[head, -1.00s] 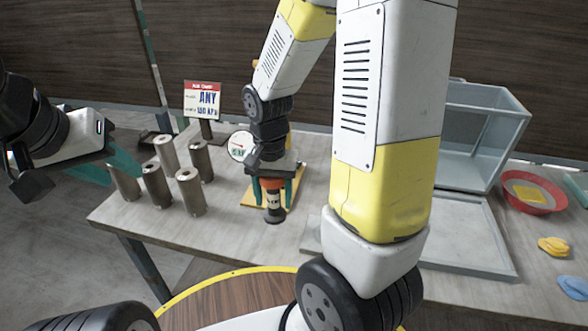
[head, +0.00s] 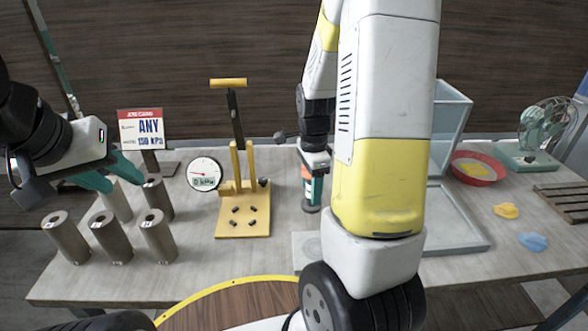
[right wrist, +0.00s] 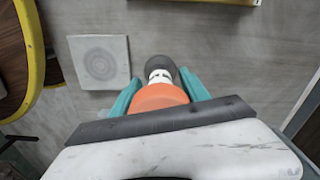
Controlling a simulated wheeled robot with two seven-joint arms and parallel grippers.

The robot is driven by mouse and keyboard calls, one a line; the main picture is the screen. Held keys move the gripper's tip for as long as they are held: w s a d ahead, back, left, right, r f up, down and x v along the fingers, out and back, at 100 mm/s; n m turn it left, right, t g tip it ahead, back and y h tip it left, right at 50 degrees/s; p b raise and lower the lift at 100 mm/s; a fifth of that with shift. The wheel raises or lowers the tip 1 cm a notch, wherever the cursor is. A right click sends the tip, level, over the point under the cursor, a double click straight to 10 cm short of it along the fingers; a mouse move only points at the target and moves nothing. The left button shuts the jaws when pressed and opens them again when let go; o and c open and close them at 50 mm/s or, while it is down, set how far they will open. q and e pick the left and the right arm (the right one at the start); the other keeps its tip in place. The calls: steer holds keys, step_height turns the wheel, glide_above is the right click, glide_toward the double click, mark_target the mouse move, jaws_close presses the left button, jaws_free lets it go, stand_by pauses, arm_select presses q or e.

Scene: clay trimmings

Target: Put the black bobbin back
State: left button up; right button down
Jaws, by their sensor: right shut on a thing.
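My right gripper (head: 312,188) is shut on a bobbin-like piece with an orange top, a white-marked dark middle and a dark round foot (head: 311,208), which I take for the black bobbin. In the right wrist view the teal fingers (right wrist: 159,98) clasp its orange part, and its dark foot (right wrist: 160,66) points away from me. It is right of the yellow lever stand (head: 243,228); I cannot tell whether its foot touches the table. A pale square plate with a round mark (right wrist: 85,78) lies beside it. My left gripper (head: 126,182) is open and empty above the grey cylinders.
Several grey cylinders (head: 110,236) stand at the left. A gauge (head: 203,174) is by the stand, and a sign (head: 140,128) behind. At the right are a grey tray (head: 462,232), a clear box (head: 450,115), a red bowl (head: 477,168) and a fan (head: 540,130).

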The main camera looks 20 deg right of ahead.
steer(key=shift+w+d+f, duration=0.45)
steer(key=shift+w+f, duration=0.3)
steer(key=shift+w, duration=0.95)
steer(key=shift+w+d+f, duration=0.5)
steer(key=shift+w+f, duration=0.2)
steer(key=shift+w, duration=1)
steer(key=shift+w+d+f, duration=0.45)
steer(key=shift+w+f, duration=0.3)
steer(key=shift+w, duration=0.95)
steer(key=shift+f, duration=0.1)
steer(key=c, duration=0.6)
jaws_free()
steer(key=shift+f, duration=0.1)
steer(key=shift+o, duration=0.2)
